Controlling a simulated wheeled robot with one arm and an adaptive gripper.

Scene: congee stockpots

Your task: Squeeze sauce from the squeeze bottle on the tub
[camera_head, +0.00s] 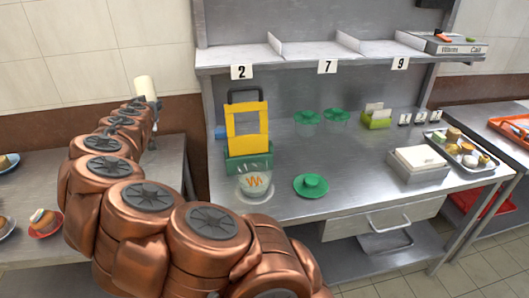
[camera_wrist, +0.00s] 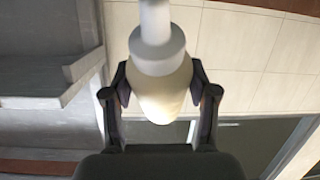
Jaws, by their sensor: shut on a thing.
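My gripper (camera_wrist: 160,92) is shut on a cream squeeze bottle (camera_wrist: 165,93) with a pale cap and nozzle. In the head view the bottle (camera_head: 146,88) is held up at the left, above and left of the steel counter. The fingers are mostly hidden behind my arm there. A clear tub (camera_head: 256,187) with orange sauce lines inside stands on a pale saucer near the counter's front left edge. The bottle is well apart from the tub.
A green and yellow caddy (camera_head: 248,135) stands right behind the tub. A green saucer with a lid (camera_head: 311,185) lies to its right. A white-topped box (camera_head: 417,163) and a steel tray (camera_head: 461,150) are farther right. A numbered shelf (camera_head: 300,56) spans above the counter.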

